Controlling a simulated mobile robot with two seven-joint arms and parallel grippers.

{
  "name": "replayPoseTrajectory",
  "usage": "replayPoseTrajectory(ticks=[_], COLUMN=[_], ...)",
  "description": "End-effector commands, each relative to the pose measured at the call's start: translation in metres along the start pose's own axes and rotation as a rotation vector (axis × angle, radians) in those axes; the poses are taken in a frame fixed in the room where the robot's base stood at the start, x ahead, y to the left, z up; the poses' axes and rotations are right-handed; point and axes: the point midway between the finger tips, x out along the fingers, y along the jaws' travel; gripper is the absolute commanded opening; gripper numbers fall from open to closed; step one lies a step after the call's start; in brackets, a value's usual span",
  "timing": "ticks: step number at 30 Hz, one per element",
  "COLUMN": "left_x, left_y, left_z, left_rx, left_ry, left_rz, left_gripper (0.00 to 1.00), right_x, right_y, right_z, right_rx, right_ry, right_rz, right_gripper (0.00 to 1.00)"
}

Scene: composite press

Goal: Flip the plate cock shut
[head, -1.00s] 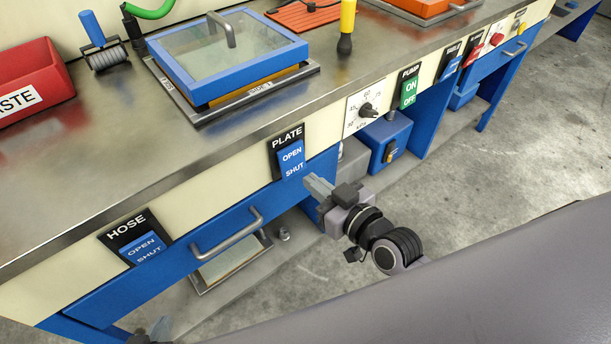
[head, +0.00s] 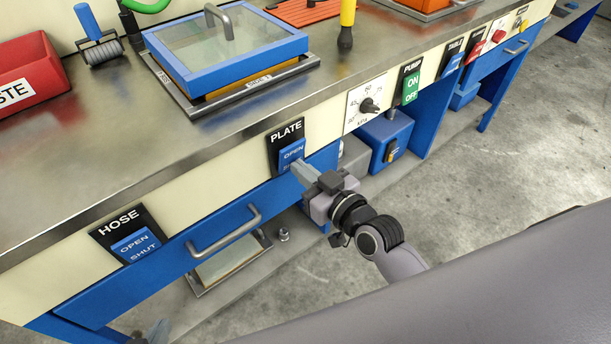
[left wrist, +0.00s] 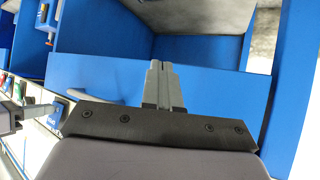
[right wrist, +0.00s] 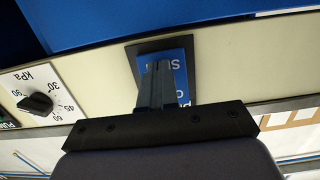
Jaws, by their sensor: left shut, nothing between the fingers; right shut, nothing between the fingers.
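The plate cock is a blue rocker (head: 291,153) marked OPEN above SHUT, on a black PLATE panel on the bench front. In the head view my right gripper (head: 298,168) is shut and empty, its fingertips over the SHUT half and partly hiding that word. In the right wrist view the rocker (right wrist: 178,66) appears upside down, with my shut fingers (right wrist: 157,68) in front of it. I cannot tell whether they touch it. My left gripper (head: 160,328) is low at the bottom left; its shut, empty fingers (left wrist: 160,66) show in the left wrist view.
The HOSE rocker (head: 135,245) is to the left, above a drawer with a bar handle (head: 225,233). A gauge dial (head: 368,105) and green PUMP switch (head: 411,88) are to the right. A blue-framed glass lid (head: 178,68) sits on the bench top.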

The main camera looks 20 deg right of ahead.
Motion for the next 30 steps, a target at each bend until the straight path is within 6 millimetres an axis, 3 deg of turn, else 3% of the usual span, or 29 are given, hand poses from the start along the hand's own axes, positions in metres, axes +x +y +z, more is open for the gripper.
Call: replayPoseTrajectory(ticks=[3,5,10,30], left_x=[0.012,0.005,0.0,0.0], left_y=[0.0,0.001,0.002,0.0], left_z=[0.016,0.007,-0.002,0.0], left_rx=[-0.004,-0.007,-0.01,-0.002], left_ry=[0.0,-0.007,0.002,-0.002], left_rz=[0.0,-0.001,0.0,0.0], left_gripper=[0.0,0.0,0.0,0.0], right_x=[0.007,0.009,0.013,0.013], right_y=[0.0,0.0,0.0,-0.001], right_z=[0.008,0.001,0.006,0.009], right_rx=[-0.004,-0.003,0.0,0.002], right_ry=[0.058,0.063,0.058,0.061], right_rz=[-0.003,-0.003,-0.003,-0.004], right_gripper=[0.0,0.0,0.0,0.0])
